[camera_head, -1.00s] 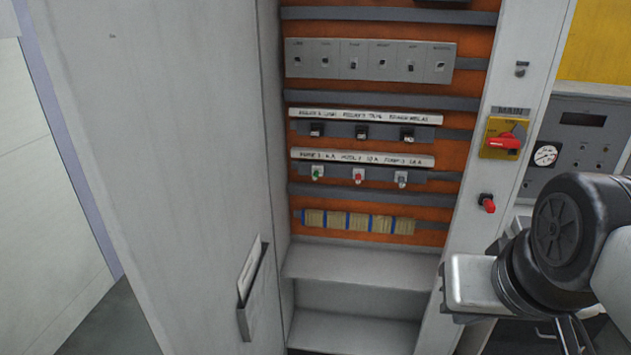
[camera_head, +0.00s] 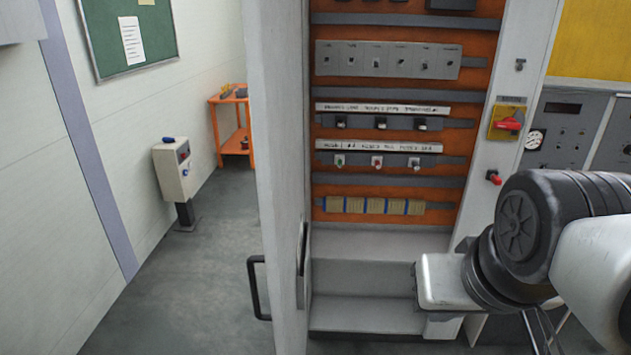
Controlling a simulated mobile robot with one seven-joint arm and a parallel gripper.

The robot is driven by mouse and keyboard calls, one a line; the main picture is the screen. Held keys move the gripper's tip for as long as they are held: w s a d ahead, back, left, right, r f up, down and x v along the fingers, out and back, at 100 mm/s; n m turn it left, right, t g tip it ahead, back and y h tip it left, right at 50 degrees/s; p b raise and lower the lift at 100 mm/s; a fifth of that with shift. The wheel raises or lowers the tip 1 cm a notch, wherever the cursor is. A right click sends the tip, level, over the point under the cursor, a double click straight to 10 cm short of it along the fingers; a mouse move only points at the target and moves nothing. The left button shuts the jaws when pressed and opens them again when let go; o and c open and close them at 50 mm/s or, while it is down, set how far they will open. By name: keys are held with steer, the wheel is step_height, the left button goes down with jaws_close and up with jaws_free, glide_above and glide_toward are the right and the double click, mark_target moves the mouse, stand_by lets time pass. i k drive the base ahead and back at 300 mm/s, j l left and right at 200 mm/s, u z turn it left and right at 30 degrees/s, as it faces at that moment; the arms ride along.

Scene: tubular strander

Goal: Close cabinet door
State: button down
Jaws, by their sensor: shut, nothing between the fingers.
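The grey cabinet door (camera_head: 276,150) stands open at the left side of the cabinet, seen almost edge-on. A black handle (camera_head: 258,290) sticks out from its left, outer side near the bottom of the view. The open cabinet (camera_head: 365,245) shows orange back panels with switches, labels and terminal blocks. My arm (camera_head: 540,230) comes in from the lower right, in front of the cabinet's right post and apart from the door. My gripper's fingers cannot be made out in this view.
A red main switch (camera_head: 511,123) on a yellow plate sits on the right post. A grey control panel (camera_head: 568,130) stands further right. On the left are clear floor (camera_head: 190,270), a small pedestal box (camera_head: 175,170) by the wall and an orange shelf (camera_head: 230,130).

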mark_target(271, 29)
steer(key=k+j, duration=0.1)
steer(key=j, duration=0.6)
steer(key=k+j, duration=0.1)
steer(key=j, duration=0.6)
